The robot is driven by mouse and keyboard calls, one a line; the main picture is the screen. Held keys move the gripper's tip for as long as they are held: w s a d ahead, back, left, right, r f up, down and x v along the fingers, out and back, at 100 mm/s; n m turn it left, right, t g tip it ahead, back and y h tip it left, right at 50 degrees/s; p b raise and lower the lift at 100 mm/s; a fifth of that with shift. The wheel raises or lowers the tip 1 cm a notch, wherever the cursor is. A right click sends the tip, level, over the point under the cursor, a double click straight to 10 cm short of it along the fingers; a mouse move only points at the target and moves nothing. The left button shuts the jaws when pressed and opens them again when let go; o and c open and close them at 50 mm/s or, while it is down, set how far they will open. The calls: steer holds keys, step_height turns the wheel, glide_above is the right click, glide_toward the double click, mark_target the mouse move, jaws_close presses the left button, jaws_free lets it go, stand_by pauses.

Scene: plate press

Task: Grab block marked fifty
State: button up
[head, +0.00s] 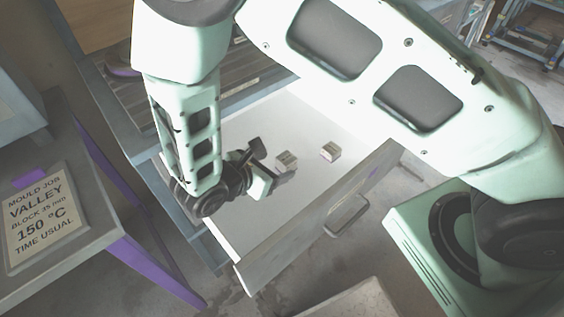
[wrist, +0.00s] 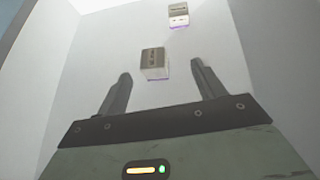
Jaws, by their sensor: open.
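Two small pale blocks lie in an open white drawer (head: 240,236). The nearer block (head: 287,161) sits just right of my gripper (head: 262,168); the farther block (head: 330,151) is to its right. In the wrist view, the nearer block (wrist: 154,63) is ahead of my gripper (wrist: 160,78), roughly between the line of the two fingers, and has dark marks on its top. The farther block (wrist: 178,15) is near the top edge, with small marks and a purple edge. The marks are too small to read on either. My gripper is open and empty.
The drawer's walls and front panel (head: 330,205) with a handle (head: 348,215) surround the blocks. The drawer floor around the blocks is clear.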

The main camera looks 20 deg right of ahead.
mark_target(286, 159)
steer(key=shift+w+f+n+t, duration=0.4)
steer(key=shift+w+f+n, duration=0.1)
steer(key=shift+w+f, duration=0.25)
steer(key=x, duration=0.7)
steer(key=shift+s+d+r+p, duration=0.1)
steer(key=shift+s+d+p, duration=0.05)
steer(key=shift+d+p, duration=0.15)
steer(key=c, duration=1.3)
